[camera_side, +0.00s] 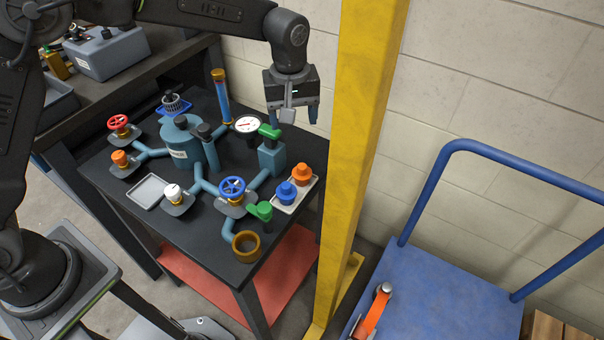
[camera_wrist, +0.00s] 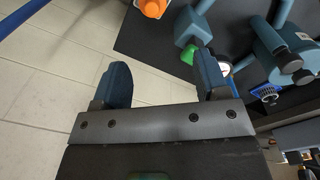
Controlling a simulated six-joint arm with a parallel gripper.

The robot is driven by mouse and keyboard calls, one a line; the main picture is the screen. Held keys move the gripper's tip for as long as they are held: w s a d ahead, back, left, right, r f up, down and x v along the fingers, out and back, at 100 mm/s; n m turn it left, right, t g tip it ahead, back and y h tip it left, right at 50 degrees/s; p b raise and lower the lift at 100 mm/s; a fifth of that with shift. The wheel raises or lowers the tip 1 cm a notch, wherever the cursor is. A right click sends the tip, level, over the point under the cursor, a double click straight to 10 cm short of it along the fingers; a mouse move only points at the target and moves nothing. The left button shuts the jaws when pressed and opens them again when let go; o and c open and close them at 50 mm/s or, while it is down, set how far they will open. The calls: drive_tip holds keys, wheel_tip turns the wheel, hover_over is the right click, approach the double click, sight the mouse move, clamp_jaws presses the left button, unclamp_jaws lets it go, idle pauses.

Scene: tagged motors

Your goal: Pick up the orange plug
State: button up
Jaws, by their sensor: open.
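The orange plug (camera_side: 303,174) stands upright on a small white tray (camera_side: 311,187) at the right edge of the black table, just behind a blue plug (camera_side: 286,192). In the wrist view an orange piece (camera_wrist: 153,8), which looks like this plug, is cut off by the top edge. My gripper (camera_side: 293,112) is above the back right of the table, higher than the plug and apart from it. In the wrist view its two blue-grey fingers (camera_wrist: 166,84) are spread with nothing between them.
A pipe assembly with a blue valve wheel (camera_side: 232,187), a green-handled valve (camera_side: 269,131) and a gauge (camera_side: 247,124) fills the table's middle. A yellow post (camera_side: 362,140) rises close to the table's right side. A blue cart (camera_side: 430,290) stands beyond it. An orange knob (camera_side: 120,157) sits far left.

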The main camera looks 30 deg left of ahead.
sight(302, 166)
drive_tip(key=shift+n, duration=0.4)
drive_tip(key=f, duration=0.3)
drive_tip(key=d+f, duration=0.1)
drive_tip(key=f, duration=0.3)
drive_tip(key=w+f, duration=0.1)
drive_tip(key=f, duration=0.2)
drive_tip(key=shift+d+f, duration=0.3)
drive_tip(key=shift+f, duration=0.1)
drive_tip(key=shift+a+f, duration=0.1)
drive_tip(key=shift+f, duration=3.05)
drive_tip(key=c, duration=0.8)
